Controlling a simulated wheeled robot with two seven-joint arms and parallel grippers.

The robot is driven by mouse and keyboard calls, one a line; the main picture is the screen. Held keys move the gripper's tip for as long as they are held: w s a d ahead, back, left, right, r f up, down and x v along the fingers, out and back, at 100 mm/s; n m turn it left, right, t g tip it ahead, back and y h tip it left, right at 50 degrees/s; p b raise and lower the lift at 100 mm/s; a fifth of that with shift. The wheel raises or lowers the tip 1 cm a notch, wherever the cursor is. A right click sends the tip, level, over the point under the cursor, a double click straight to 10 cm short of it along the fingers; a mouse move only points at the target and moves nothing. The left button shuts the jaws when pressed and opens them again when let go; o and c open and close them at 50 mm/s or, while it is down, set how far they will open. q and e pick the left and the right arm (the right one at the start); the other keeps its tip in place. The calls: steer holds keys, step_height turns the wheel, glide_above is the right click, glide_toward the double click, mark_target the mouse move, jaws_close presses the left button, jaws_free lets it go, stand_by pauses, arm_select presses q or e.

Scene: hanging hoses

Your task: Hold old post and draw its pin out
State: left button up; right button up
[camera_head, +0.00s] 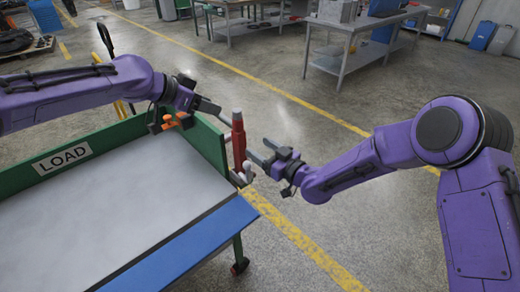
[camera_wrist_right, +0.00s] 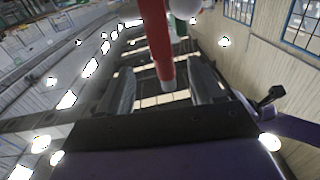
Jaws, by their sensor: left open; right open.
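The old post (camera_head: 238,142) is an upright red rod with a grey top, at the right corner of the green cart. A white ball-shaped knob (camera_head: 247,165) sits low beside it; I cannot tell whether this is the pin's head. My left gripper (camera_head: 223,113) is open, its fingers reaching to the post's upper part from the left. My right gripper (camera_head: 258,151) is open just right of the post's lower part. In the right wrist view the red post (camera_wrist_right: 160,45) stands beyond and between the open fingers, with a white ball (camera_wrist_right: 185,8) near it.
Grey workbenches (camera_head: 350,45) stand behind; the floor right of the cart is clear.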

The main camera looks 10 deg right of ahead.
mark_target(242, 138)
steer(key=x, duration=1)
steer(key=shift+a+f, duration=0.1)
steer(key=shift+a, duration=0.1)
